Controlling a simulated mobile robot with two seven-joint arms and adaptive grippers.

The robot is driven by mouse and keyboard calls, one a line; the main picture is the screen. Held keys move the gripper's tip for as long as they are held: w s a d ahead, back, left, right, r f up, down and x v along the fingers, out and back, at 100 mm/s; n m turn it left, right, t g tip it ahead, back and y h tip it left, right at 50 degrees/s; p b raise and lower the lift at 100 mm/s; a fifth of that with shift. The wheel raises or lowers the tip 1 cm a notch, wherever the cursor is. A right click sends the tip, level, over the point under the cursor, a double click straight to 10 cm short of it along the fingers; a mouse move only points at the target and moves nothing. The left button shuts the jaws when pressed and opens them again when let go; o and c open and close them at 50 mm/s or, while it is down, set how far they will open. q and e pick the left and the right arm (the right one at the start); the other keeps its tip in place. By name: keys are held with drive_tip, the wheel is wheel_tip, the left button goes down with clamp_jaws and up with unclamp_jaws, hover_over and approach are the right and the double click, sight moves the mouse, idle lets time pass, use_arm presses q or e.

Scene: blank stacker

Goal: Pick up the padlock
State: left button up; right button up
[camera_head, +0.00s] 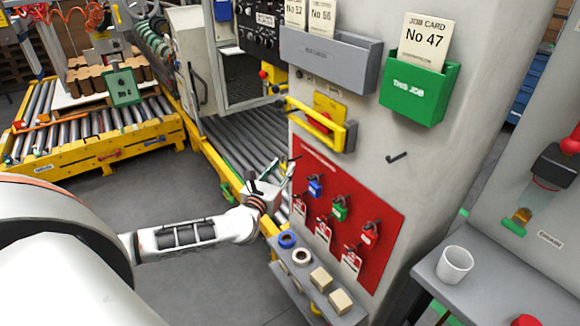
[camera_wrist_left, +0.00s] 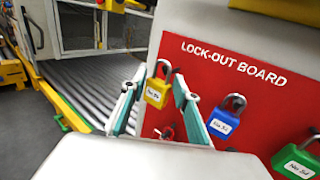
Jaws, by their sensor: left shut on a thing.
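My left gripper (camera_head: 288,172) is at the left edge of the red lock-out board (camera_head: 308,158). In the left wrist view its two fingers (camera_wrist_left: 159,88) are shut on a yellow padlock (camera_wrist_left: 157,95) with a label and a metal shackle. I cannot tell whether the shackle still hangs on a hook. The yellow padlock is hidden in the head view. A blue padlock (camera_head: 316,187) and a green padlock (camera_head: 340,210) hang to its right; they also show in the wrist view (camera_wrist_left: 226,118) (camera_wrist_left: 298,160). A red padlock (camera_head: 369,233) hangs further right. My right gripper is out of view.
White-and-red tags hang low on the board, above a grey shelf (camera_head: 312,300) with tape rolls and blocks. A yellow handle (camera_head: 318,124) juts out above the board. A white cup (camera_head: 454,264) stands on the grey bench at right. A roller conveyor (camera_head: 240,140) lies behind my gripper.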

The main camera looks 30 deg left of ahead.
use_arm(q)
drive_tip(key=s+a, duration=0.2)
drive_tip(key=s, duration=0.4)
drive_tip(key=s+a, duration=0.3)
drive_tip(key=s, duration=0.4)
drive_tip(key=shift+s+a, duration=0.25)
drive_tip(key=shift+a, duration=0.05)
drive_tip(key=shift+r, duration=0.1)
